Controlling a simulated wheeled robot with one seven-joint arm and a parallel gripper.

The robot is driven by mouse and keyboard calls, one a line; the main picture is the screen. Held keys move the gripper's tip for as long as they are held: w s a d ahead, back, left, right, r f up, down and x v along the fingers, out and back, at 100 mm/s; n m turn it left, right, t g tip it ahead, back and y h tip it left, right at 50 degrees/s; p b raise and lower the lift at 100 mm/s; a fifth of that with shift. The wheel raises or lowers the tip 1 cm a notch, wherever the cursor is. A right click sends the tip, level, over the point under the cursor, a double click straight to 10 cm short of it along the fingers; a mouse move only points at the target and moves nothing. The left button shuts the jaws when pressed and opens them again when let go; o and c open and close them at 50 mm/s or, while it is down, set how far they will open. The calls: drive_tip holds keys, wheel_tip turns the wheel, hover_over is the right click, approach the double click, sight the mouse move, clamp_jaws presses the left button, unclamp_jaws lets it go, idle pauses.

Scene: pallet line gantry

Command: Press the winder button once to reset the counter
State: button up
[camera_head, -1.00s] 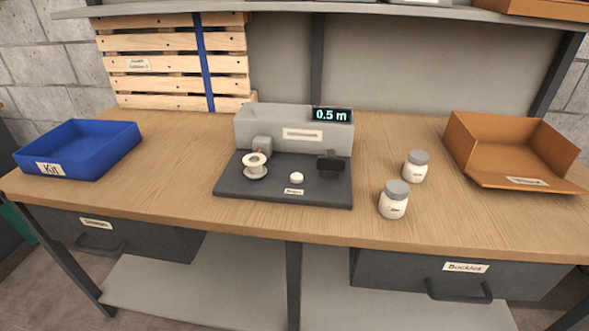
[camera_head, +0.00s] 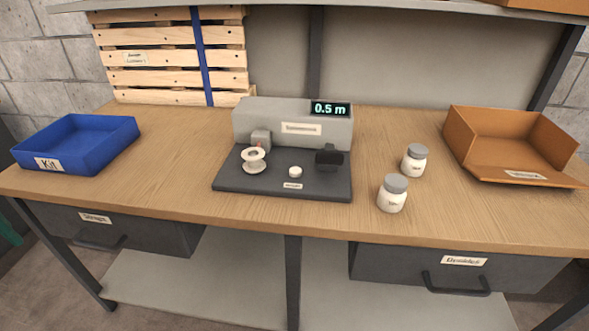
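The winder (camera_head: 245,125) is a grey box on a dark base plate (camera_head: 235,185), standing at the middle of the wooden bench. Its display (camera_head: 330,109) reads 0.5 m. A white round button (camera_head: 295,171) sits on the base plate, above a small label. A white spool (camera_head: 253,160) is to the left of the button, and a black block-like part (camera_head: 330,157) is to its right. Nothing covers the button. My gripper is not in view.
A blue Kit tray (camera_head: 107,132) is at the left of the bench (camera_head: 300,222). Two white jars with grey lids (camera_head: 392,199) (camera_head: 414,165) stand right of the winder, near an orange open bin (camera_head: 460,133). Labelled drawers (camera_head: 405,265) hang below. The front bench strip is clear.

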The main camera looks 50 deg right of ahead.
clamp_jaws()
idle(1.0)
